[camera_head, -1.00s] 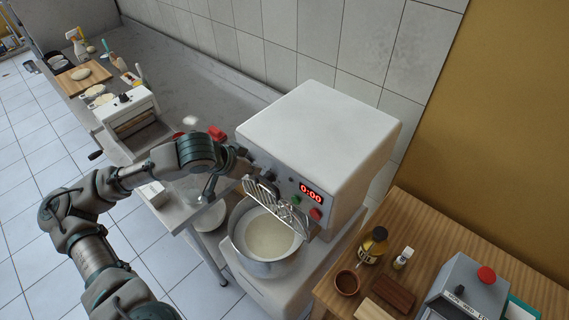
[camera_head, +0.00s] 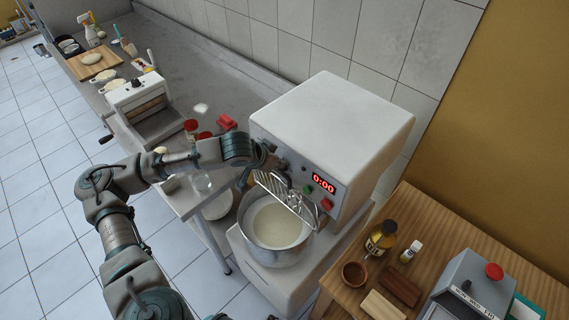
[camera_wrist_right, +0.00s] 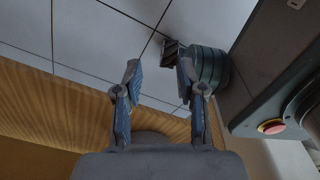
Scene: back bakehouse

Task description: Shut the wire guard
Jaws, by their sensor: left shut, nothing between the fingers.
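The wire guard (camera_head: 287,196) is a metal grille on the front of the white mixer (camera_head: 335,118). It stands tilted up above the mixer's steel bowl (camera_head: 277,256), which holds pale batter or dough. The bowl's opening shows below and in front of the guard. My left gripper (camera_head: 257,165) is shut and empty, at the mixer's front beside the guard's upper left end. Whether it touches the guard I cannot tell. My right gripper (camera_wrist_right: 158,82) shows in the right wrist view, open and empty, with floor tiles beyond it.
A wooden table (camera_head: 446,232) stands at right with a bottle (camera_head: 381,238), a small brown bowl (camera_head: 354,274) and a grey box with a red button (camera_head: 474,290). A steel counter (camera_head: 182,62) at left carries a dough roller (camera_head: 139,103) and red-lidded jars.

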